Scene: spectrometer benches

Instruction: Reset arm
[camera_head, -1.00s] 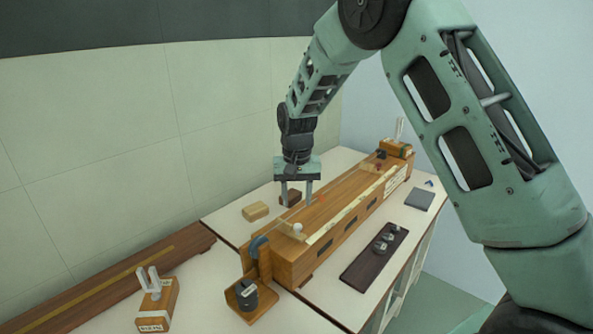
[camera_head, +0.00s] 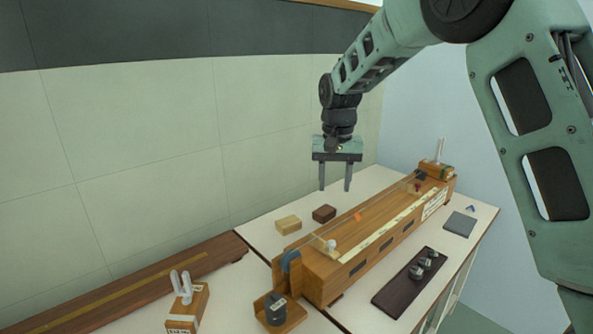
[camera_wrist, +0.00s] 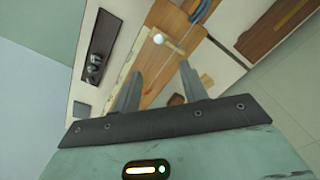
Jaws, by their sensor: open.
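My gripper (camera_head: 336,178) hangs open and empty above the long wooden bench instrument (camera_head: 375,225), with clear air below its fingertips. In the wrist view, the two fingers (camera_wrist: 155,85) stand apart with nothing between them. The arm reaches in from the upper right of the head view. The wooden instrument has a pale scale strip, a small white ball (camera_head: 331,245) near its front end and a pulley (camera_head: 290,262) at that end.
A light block (camera_head: 288,225) and a dark brown block (camera_head: 324,214) lie behind the instrument. A dark tray (camera_head: 395,296) with metal weights lies in front. A hanging weight (camera_head: 275,309), a block with white prongs (camera_head: 187,309) and a grey pad (camera_head: 460,224) are nearby. A wall stands behind.

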